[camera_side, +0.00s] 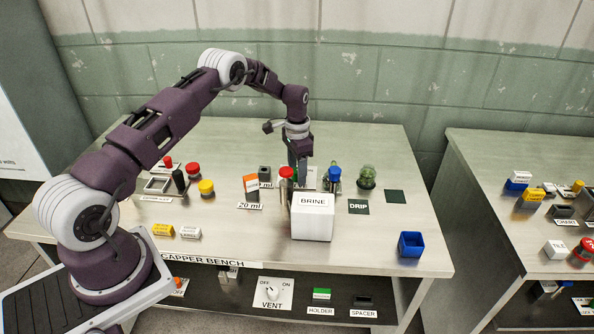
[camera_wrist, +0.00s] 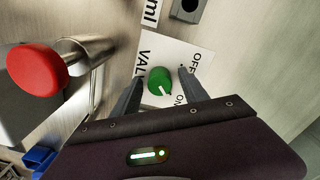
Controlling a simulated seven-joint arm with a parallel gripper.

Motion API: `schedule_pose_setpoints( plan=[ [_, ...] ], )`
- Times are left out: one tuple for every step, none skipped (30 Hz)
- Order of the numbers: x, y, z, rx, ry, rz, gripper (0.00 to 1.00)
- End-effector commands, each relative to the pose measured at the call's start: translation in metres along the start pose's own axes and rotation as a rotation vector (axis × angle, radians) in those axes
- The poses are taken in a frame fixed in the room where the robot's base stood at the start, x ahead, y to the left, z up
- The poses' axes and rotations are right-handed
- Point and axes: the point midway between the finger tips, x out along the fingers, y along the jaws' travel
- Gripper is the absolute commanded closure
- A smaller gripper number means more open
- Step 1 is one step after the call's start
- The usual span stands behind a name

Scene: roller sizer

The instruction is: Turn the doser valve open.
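The doser valve is a round green knob (camera_wrist: 159,80) with a white pointer, on a white plate (camera_wrist: 176,52) marked VALVE, OFF and ON. In the wrist view the pointer is aimed down and right, roughly toward the ON mark. My gripper (camera_wrist: 160,73) is open, with one finger on each side of the knob in the picture. Gaps show between the fingers and the knob, and I cannot tell how high above the plate the fingertips are. In the side view my gripper (camera_side: 300,170) points down behind the BRINE tank, and the knob is hidden there.
The white BRINE box (camera_side: 312,217) stands in front in the side view. Blue-topped (camera_side: 335,174) and green (camera_side: 366,176) items stand to the right. The blue bin (camera_side: 411,245) is near the front edge.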

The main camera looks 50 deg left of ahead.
Motion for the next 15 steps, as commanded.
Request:
schedule_pose_setpoints(
  plan=[
    [0.0, 0.0, 0.0, 0.0, 0.0, 0.0, 0.48],
    [0.0, 0.0, 0.0, 0.0, 0.0, 0.0, 0.48],
    [0.0, 0.0, 0.0, 0.0, 0.0, 0.0, 0.48],
    [0.0, 0.0, 0.0, 0.0, 0.0, 0.0, 0.48],
    [0.0, 0.0, 0.0, -0.001, 0.0, 0.0, 0.48],
    [-0.003, 0.0, 0.0, -0.001, 0.0, 0.0, 0.48],
    [-0.006, 0.0, 0.0, -0.001, 0.001, 0.0, 0.48],
    [-0.011, 0.0, 0.0, -0.001, 0.001, 0.0, 0.48],
    [-0.02, 0.0, -0.001, -0.001, 0.003, -0.002, 0.48],
    [-0.027, 0.0, -0.001, -0.001, 0.003, -0.002, 0.48],
    [-0.034, -0.001, -0.001, -0.001, 0.003, -0.002, 0.48],
    [-0.042, -0.001, -0.001, 0.0, 0.003, -0.002, 0.48],
    [-0.048, 0.0, -0.001, 0.0, 0.003, -0.002, 0.48],
    [-0.053, 0.0, -0.001, 0.0, 0.002, -0.001, 0.48],
    [-0.059, 0.0, -0.001, 0.0, 0.002, -0.001, 0.48]
  ],
)
